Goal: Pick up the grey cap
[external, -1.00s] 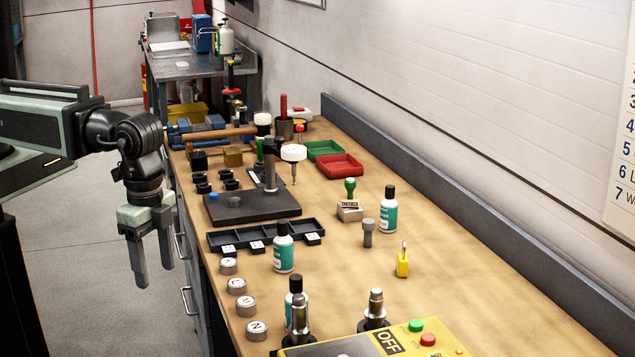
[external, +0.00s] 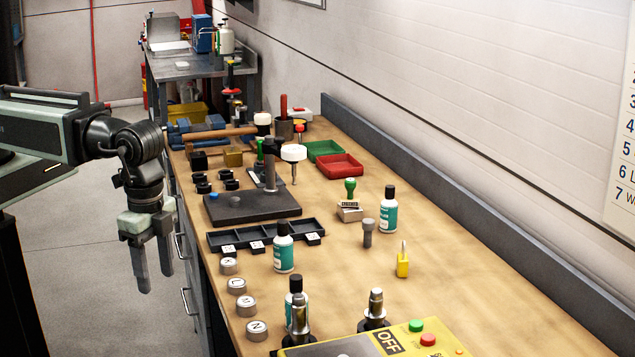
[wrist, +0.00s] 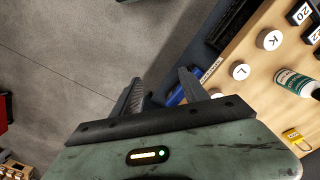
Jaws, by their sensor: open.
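I cannot tell which cap the task means. In the wrist view the K cap (wrist: 269,40) and the L cap (wrist: 240,71) lie to the right of my fingers. My gripper (external: 155,279) is open and empty, pointing down over the floor, left of the bench and apart from the caps. Both fingers also show in the wrist view (wrist: 160,88).
A black-capped bottle (external: 296,312) and a yellow control box (external: 410,335) are at the near end. The bench's left edge separates my gripper from the caps.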

